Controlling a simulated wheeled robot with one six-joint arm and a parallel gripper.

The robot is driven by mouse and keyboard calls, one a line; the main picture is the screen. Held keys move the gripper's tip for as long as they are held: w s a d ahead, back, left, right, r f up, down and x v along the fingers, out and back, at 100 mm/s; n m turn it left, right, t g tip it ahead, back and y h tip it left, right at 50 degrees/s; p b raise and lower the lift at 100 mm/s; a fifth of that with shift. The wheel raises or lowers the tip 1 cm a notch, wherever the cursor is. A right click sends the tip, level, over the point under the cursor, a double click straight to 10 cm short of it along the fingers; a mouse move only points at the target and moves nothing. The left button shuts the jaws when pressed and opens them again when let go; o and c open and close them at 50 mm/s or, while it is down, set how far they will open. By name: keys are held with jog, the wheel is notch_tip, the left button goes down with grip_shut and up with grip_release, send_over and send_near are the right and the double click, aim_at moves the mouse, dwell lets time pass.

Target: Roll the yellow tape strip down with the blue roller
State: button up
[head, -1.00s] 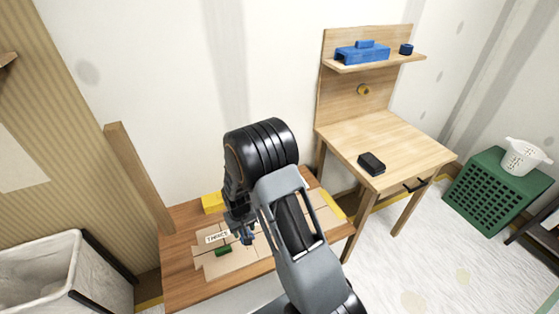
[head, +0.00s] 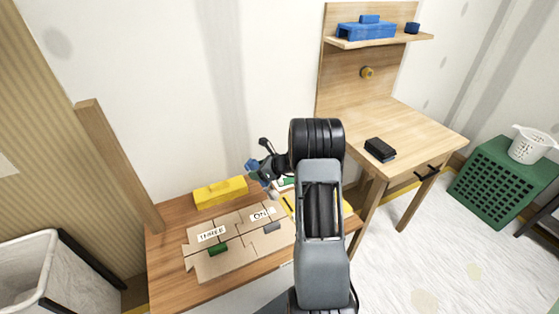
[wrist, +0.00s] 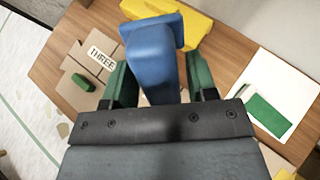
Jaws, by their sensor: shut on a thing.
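My gripper (head: 262,170) is shut on the blue roller (wrist: 152,62). In the wrist view the blue body sits between the two green fingers, above the table; its far end is hard to make out. In the head view only a small blue part shows by the gripper, near the table's back right. A yellow strip (head: 288,205) lies at the right of the cardboard, partly hidden by my arm; I cannot tell whether it is the tape strip. The cardboard (head: 205,268) lies flat on the low table, with labels reading "THREE" (head: 212,234) and "ON" (head: 262,215).
A yellow block (head: 220,191) stands at the table's back edge. A white sheet with a green block (wrist: 268,112) lies at the right. A wooden post (head: 115,165) rises at the left.

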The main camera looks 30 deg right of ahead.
jog(key=w+d+r+m+t+h+b, duration=0.1)
jog(key=d+m+t+h, duration=0.3)
jog(key=d, duration=0.6)
jog(key=shift+w+d+r+m+t+h+b, duration=0.15)
jog(key=shift+d+r+m+t+h+b, duration=0.3)
jog(key=shift+r+m+h, duration=0.5)
jog(key=shift+a+f+b, duration=0.1)
jog(key=shift+f+b, duration=0.05)
jog(key=shift+b, duration=0.2)
notch_tip(320, 180, down, 6)
jog(key=b, duration=0.6)
jog(key=shift+f, duration=0.25)
jog(key=shift+f+y, duration=0.25)
jog(key=shift+f, duration=1.05)
dwell(0.3)
